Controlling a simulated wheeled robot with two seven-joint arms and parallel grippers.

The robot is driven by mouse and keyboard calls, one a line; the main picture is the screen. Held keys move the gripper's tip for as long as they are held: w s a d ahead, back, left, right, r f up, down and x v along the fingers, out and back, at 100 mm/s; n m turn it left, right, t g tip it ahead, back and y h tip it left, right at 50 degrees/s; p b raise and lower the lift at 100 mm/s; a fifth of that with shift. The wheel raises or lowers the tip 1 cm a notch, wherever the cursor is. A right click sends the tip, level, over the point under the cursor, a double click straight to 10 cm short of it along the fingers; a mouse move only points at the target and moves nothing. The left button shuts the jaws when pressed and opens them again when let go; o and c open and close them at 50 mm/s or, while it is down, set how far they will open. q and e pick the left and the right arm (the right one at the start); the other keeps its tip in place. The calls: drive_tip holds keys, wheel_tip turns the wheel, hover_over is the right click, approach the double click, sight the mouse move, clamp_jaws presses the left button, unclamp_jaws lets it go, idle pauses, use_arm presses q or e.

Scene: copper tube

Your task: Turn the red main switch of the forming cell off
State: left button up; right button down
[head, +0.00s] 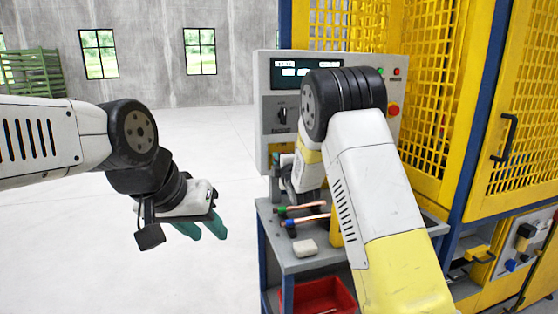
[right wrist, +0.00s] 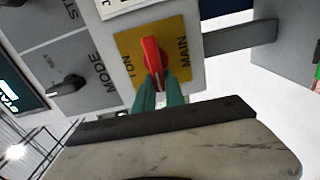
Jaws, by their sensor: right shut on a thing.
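The red main switch (right wrist: 152,58) sits on a yellow plate (right wrist: 179,35) marked MAIN and I ON. In the right wrist view its handle runs nearly up and down the picture, across from the ON mark on its left. My right gripper (right wrist: 161,88) has its green fingers shut on the lower end of the handle. In the head view my right arm hides the switch. My left gripper (head: 203,229) is open and empty in free space left of the panel, well away from it.
A black mode knob (right wrist: 68,86) is beside the switch. The grey control panel (head: 267,124) stands before the yellow cage (head: 440,90). Below is a grey table (head: 273,240) with copper tubes (head: 305,219), a pale block (head: 305,248) and a red bin (head: 318,296).

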drive_tip(key=shift+f+n, duration=0.15)
drive_tip(key=shift+n, duration=0.15)
drive_tip(key=c, duration=1.4)
unclamp_jaws()
drive_tip(key=shift+s, duration=0.1)
drive_tip(key=v, duration=0.7)
drive_tip(key=shift+s, duration=0.3)
drive_tip(key=shift+d, duration=0.1)
